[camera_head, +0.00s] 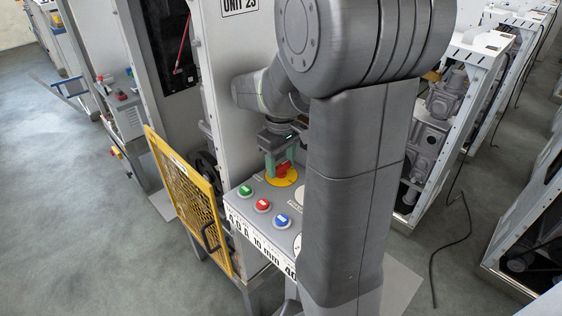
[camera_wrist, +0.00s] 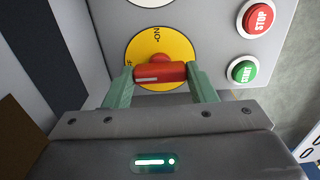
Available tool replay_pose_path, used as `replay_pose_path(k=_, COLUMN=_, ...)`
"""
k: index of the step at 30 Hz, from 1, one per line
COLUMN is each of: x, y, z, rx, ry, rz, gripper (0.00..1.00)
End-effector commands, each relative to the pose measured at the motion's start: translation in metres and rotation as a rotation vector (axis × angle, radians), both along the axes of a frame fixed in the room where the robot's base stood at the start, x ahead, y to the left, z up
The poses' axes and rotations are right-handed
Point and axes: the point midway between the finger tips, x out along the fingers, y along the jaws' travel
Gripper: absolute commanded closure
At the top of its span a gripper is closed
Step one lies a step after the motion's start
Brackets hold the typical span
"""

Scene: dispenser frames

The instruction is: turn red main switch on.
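The red main switch (camera_wrist: 160,72) is a rotary knob on a round yellow plate (camera_wrist: 160,45), marked "ON" at the top in the wrist view and partly hidden lettering at the left. Its bar lies crosswise there, with its white mark towards the left. My gripper (camera_wrist: 161,70) has its two green fingers at the two ends of the bar, seemingly touching both. In the head view, my gripper (camera_head: 279,164) reaches down onto the switch (camera_head: 283,171) on the light grey panel, and the fingers partly cover it.
Green (camera_head: 246,191), red (camera_head: 263,205) and blue (camera_head: 281,221) push buttons sit close to the switch on the same panel. A yellow mesh guard (camera_head: 190,205) stands left of the panel. Open machine frames (camera_head: 440,120) stand to the right, with a black cable on the floor.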

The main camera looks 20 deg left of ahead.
Motion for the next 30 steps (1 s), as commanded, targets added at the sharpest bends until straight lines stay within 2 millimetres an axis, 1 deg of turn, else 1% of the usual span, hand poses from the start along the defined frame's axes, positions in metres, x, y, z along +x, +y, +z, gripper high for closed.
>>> replay_pose_path(k=8, x=-0.0009, y=0.0005, z=0.0002, rx=0.001, ry=0.002, rz=-0.021, gripper=0.72)
replay_pose_path(k=14, x=-0.0009, y=0.0006, z=0.0005, rx=0.001, ry=0.003, rz=-0.105, gripper=0.72)
replay_pose_path(k=20, x=-0.0011, y=0.0007, z=0.0006, rx=0.000, ry=0.003, rz=-0.261, gripper=0.72)
replay_pose_path(k=30, x=-0.0013, y=0.0007, z=0.0004, rx=0.000, ry=0.004, rz=-0.583, gripper=0.72)
